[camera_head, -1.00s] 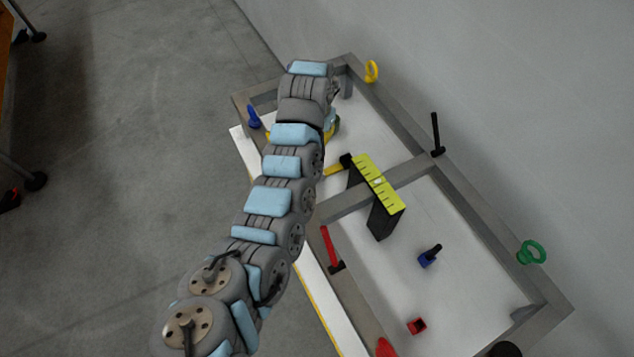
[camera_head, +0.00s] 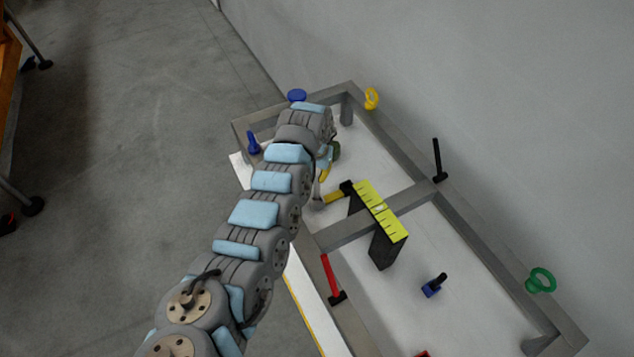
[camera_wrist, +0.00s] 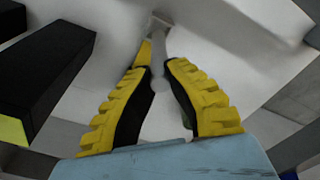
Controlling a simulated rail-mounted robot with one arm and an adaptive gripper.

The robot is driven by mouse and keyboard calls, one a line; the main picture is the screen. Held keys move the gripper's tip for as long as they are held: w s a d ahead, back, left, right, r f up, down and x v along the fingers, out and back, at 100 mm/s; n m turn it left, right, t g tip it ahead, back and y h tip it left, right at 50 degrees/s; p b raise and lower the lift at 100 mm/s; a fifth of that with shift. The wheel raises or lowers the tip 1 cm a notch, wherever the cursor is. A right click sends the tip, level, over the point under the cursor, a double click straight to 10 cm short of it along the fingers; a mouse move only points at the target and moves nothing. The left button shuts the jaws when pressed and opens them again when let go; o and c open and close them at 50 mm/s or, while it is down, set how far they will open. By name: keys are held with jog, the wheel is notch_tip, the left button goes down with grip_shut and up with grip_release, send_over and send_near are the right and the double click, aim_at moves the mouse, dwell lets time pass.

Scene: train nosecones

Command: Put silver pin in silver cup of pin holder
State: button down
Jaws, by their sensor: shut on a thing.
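My gripper (camera_wrist: 158,76) has yellow ridged fingers in the wrist view, closed around a grey, silver-looking pin (camera_wrist: 157,50) with a wider far end. In the head view my gripper (camera_head: 323,176) is at the end of the arm, over the far half of the framed table, and a thin grey part of the pin (camera_head: 317,190) shows below it. I cannot make out a silver cup or clearly identify the pin holder.
A black block with a yellow-green top (camera_head: 381,208) stands near the crossbar, left in the wrist view (camera_wrist: 45,65). A grey frame (camera_head: 465,230) rims the white surface.

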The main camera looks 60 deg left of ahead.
aim_at(317, 182)
jog(key=shift+f, duration=2)
jog(key=c, duration=1.2)
grip_release()
jog(key=shift+s+d+r, duration=0.1)
jog(key=shift+r, duration=2.2)
jog(key=shift+s+d+r, duration=0.1)
jog(key=shift+r, duration=2.2)
jog(key=shift+s+r, duration=0.1)
jog(key=shift+r, duration=1.4)
